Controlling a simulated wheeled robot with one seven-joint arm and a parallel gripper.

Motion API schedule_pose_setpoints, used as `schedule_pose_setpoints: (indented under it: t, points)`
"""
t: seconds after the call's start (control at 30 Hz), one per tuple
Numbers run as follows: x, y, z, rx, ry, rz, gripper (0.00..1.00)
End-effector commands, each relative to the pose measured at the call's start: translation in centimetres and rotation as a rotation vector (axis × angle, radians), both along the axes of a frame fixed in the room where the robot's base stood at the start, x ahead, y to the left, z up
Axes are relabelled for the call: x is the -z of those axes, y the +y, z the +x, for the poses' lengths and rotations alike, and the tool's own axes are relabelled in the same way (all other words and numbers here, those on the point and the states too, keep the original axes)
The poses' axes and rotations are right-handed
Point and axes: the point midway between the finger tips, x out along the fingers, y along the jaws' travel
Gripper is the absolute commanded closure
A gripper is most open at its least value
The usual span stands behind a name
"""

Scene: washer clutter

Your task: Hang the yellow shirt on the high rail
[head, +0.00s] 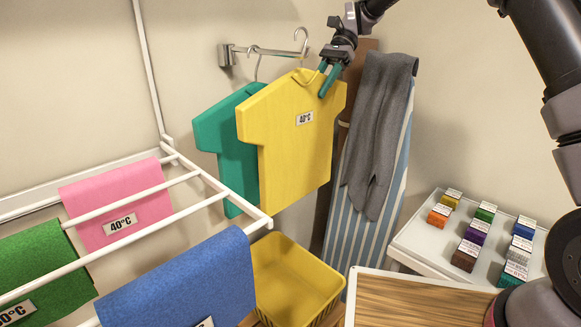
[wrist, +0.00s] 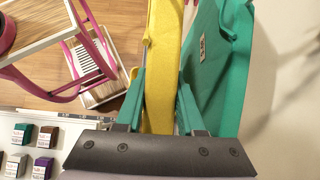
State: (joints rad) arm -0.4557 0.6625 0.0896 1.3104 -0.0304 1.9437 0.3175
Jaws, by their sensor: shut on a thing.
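The yellow shirt (head: 285,135), with a 40°C label, is upright and slightly tilted in the head view. My gripper (head: 329,80) is shut on its upper right shoulder; in the wrist view the shirt (wrist: 160,75) runs between the two teal fingers (wrist: 163,100). The shirt's hanger hook (head: 302,40) is at the right end of the high rail (head: 270,51); I cannot tell whether it bears on the rail. A green shirt (head: 231,145) hangs from the rail behind and left of the yellow one, and shows right of the fingers in the wrist view (wrist: 222,65).
A white drying rack (head: 200,203) with pink (head: 110,205), green (head: 40,270) and blue (head: 185,290) cloths stands at left. A yellow bin (head: 290,280) is below the shirts. An ironing board (head: 349,245) with a grey garment (head: 378,135) stands right. Small boxes sit on a white surface (head: 418,235).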

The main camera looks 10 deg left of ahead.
Motion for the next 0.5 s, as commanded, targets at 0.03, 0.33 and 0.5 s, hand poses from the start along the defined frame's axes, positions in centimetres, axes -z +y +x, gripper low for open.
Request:
schedule_pose_setpoints:
  t: [0.03,0.33,0.5]
  points:
    - [0.0,-0.2,0.3,0.001,0.000,0.001,1.00]
    - [0.0,-1.1,1.9,0.002,0.000,0.001,1.00]
    - [-0.1,-1.6,2.8,0.001,-0.001,0.001,1.00]
